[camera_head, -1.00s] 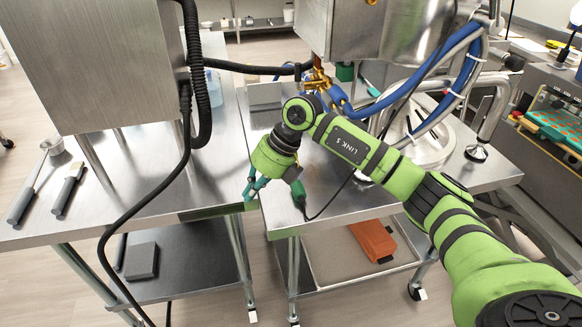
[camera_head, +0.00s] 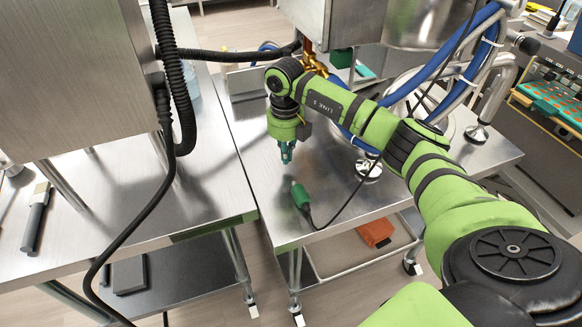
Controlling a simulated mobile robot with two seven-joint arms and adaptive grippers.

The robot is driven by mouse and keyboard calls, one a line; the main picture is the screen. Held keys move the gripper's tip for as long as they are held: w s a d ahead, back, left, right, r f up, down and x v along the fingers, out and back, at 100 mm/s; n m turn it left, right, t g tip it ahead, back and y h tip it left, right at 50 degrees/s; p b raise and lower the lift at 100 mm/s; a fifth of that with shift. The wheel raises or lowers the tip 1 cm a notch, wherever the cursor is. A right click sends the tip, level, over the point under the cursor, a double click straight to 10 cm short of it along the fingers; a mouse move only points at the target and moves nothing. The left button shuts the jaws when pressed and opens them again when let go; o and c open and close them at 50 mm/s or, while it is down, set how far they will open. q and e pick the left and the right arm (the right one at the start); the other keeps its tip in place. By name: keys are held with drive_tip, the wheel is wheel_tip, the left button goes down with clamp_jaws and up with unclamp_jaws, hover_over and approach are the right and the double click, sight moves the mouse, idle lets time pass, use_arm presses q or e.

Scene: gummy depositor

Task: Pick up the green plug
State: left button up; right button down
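The green plug (camera_head: 301,196) lies on the metal table (camera_head: 262,190) near its front left part, with a black cable curving away from it to the right. My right gripper (camera_head: 287,158) hangs over the same table, a little behind the plug and above the surface, apart from it. Its teal fingers point down and look close together; I cannot tell whether a gap is between them. Nothing shows in them. My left gripper is not in view.
A second metal table (camera_head: 120,215) with a large steel box (camera_head: 75,75) and a brush (camera_head: 37,215) stands at the left, across a narrow gap. Blue hoses (camera_head: 455,65) and a metal stand are at the right. An orange item (camera_head: 375,232) lies on the lower shelf.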

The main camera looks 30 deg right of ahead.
sight(292, 180)
wheel_tip(292, 180, down, 2)
drive_tip(key=shift+f, duration=0.1)
drive_tip(key=shift+s+a+f+p, duration=0.1)
drive_tip(key=shift+s+a+p, duration=0.05)
drive_tip(key=shift+s+p, duration=0.5)
drive_tip(key=shift+s+a+f+p, duration=0.1)
drive_tip(key=shift+s+a+p, duration=0.05)
drive_tip(key=shift+s+p, duration=0.45)
drive_tip(key=shift+s+a, duration=0.1)
drive_tip(key=shift+s, duration=0.45)
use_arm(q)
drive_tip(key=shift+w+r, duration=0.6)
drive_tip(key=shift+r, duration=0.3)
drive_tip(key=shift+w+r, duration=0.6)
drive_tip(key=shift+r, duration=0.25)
use_arm(e)
drive_tip(key=shift+s+a+f, duration=0.1)
